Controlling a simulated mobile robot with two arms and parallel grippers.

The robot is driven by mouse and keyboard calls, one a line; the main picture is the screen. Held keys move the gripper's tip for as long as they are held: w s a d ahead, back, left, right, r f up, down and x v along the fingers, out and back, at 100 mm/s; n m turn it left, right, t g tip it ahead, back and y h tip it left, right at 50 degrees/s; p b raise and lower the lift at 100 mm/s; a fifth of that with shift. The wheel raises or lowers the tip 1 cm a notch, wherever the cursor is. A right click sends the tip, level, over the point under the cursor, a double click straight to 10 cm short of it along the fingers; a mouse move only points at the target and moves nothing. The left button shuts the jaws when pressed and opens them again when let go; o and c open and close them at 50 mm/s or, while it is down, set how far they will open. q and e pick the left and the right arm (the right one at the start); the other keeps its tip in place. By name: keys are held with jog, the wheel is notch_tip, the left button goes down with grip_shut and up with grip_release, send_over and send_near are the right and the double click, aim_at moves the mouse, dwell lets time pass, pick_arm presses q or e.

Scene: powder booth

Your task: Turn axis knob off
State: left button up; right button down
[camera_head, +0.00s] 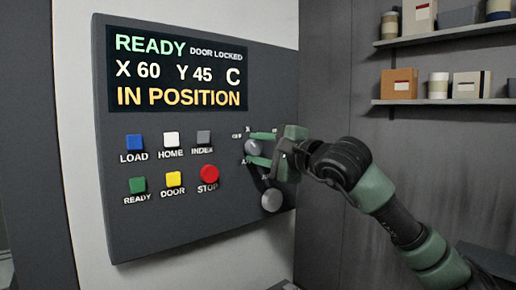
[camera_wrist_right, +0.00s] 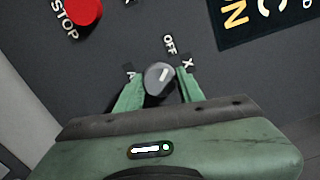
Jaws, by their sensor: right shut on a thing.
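The axis knob (camera_head: 252,147) is a small grey round knob on the dark control panel (camera_head: 130,230), right of the button rows. It also shows in the right wrist view (camera_wrist_right: 158,77), with a pale pointer mark on its face and the labels OFF, X and A around it. My right gripper (camera_head: 262,148) reaches in from the right, its green fingers on either side of the knob. In the right wrist view the fingers (camera_wrist_right: 156,92) are shut on the knob. The pointer mark leans toward the OFF label side. My left gripper is not in view.
A second grey knob (camera_head: 271,200) sits just below. Blue, white, grey, green and yellow buttons and a red STOP button (camera_head: 209,174) lie to the left. The display (camera_head: 180,72) reads READY, DOOR LOCKED, X 60, Y 45, C, IN POSITION. Shelves (camera_head: 440,101) with boxes stand at right.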

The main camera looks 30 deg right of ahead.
jog(key=shift+f+n, duration=0.1)
jog(key=shift+n, duration=0.5)
jog(key=c, duration=0.9)
grip_release()
jog(key=s+b, duration=0.3)
jog(key=s, duration=0.4)
jog(key=shift+s+d, duration=0.3)
jog(key=shift+s, duration=0.1)
